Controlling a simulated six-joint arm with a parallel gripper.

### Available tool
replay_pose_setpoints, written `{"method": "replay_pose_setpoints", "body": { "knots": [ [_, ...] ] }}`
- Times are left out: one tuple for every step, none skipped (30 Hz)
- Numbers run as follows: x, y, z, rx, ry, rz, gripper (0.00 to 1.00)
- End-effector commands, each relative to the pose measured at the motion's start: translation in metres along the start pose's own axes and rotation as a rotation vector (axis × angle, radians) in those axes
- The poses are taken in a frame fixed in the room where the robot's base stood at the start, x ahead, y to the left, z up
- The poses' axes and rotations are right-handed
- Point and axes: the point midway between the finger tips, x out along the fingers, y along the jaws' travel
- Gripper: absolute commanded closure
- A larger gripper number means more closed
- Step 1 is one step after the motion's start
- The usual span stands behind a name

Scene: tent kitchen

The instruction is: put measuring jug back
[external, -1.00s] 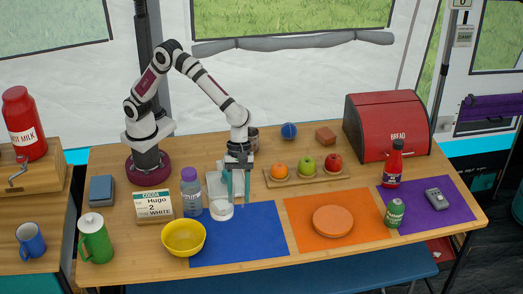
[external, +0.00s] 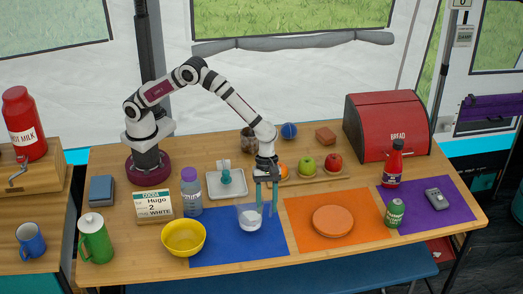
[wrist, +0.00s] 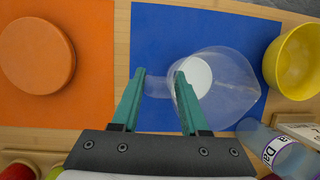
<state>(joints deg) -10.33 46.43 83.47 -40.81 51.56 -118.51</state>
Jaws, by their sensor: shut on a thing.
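The measuring jug (external: 250,220) is clear with a whitish bottom. It is upright over the blue mat (external: 240,252), and I cannot tell whether it touches the mat. My gripper (external: 266,208) points down at the jug's right side, its teal fingers shut on the handle. In the wrist view the jug (wrist: 232,82) lies right of my gripper (wrist: 160,74), with its clear handle between the fingertips. The jug's walls are faint in the external view.
A white tray (external: 213,188) with a teal object stands behind the mat. A yellow bowl (external: 184,237) and a purple-capped bottle (external: 191,198) are to the left. The orange mat (external: 301,222) with an orange disc (external: 333,221) is to the right. A fruit board (external: 318,175) is behind.

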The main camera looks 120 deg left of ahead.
Motion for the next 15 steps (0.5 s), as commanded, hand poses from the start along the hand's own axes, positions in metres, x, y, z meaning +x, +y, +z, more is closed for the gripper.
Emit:
{"method": "replay_pose_setpoints", "body": {
  "knots": [
    [0.01, -0.001, -0.004, -0.002, 0.002, -0.004, 1.0],
    [0.015, 0.0, -0.006, -0.002, 0.002, -0.003, 1.0],
    [0.021, 0.0, -0.008, -0.002, 0.002, -0.004, 1.0],
    [0.024, 0.0, -0.009, -0.002, 0.001, -0.002, 1.0],
    [0.024, 0.001, -0.009, -0.001, 0.0, -0.001, 1.0],
    [0.024, 0.001, -0.009, 0.0, 0.0, 0.0, 1.0],
    [0.024, 0.001, -0.009, 0.0, -0.001, 0.0, 1.0],
    [0.024, 0.001, -0.009, 0.0, 0.0, 0.0, 1.0],
    [0.024, 0.001, -0.009, 0.0, 0.0, 0.0, 1.0],
    [0.024, 0.001, -0.009, 0.0, 0.0, 0.0, 1.0],
    [0.024, 0.001, -0.009, 0.0, 0.0, 0.0, 1.0],
    [0.025, 0.001, -0.009, 0.0, 0.0, -0.001, 1.0],
    [0.026, 0.001, -0.01, 0.0, 0.0, -0.001, 1.0],
    [0.026, 0.001, -0.01, 0.0, 0.001, -0.001, 0.54],
    [0.026, 0.001, -0.01, 0.0, 0.0, -0.001, 0.47]
  ]
}}
